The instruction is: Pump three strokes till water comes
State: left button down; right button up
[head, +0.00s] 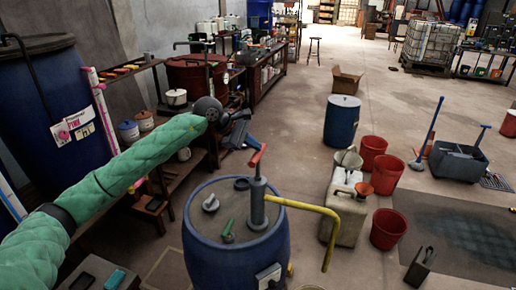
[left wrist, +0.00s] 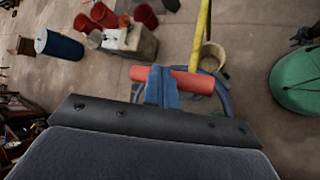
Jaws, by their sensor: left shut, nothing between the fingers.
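A blue drum (head: 235,255) stands in front of me in the head view. On its lid is a grey hand pump (head: 258,205) with a red crossbar handle (head: 258,156) and a yellow spout (head: 312,208) bending down at the right. The handle sits low, close above the pump body. My left gripper (head: 246,140) is shut and empty, just above and left of the handle. In the left wrist view its blue fingers (left wrist: 158,88) overlap the red handle (left wrist: 185,80); I cannot tell whether they touch it. No water shows at the spout.
A pale bucket (left wrist: 213,56) shows near the yellow spout in the left wrist view. Right of the drum stand a beige jerrycan (head: 345,210) and red buckets (head: 388,228). Another blue drum (head: 341,120) stands behind. A large blue vat (head: 50,110) and shelves are at the left.

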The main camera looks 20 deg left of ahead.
jog(key=shift+w+a+r, duration=0.2)
jog(key=shift+w+r, duration=0.2)
jog(key=shift+r, duration=0.2)
jog(key=shift+w+a+r, duration=0.2)
jog(key=shift+w+r, duration=0.2)
jog(key=shift+r, duration=0.15)
dwell(1.9)
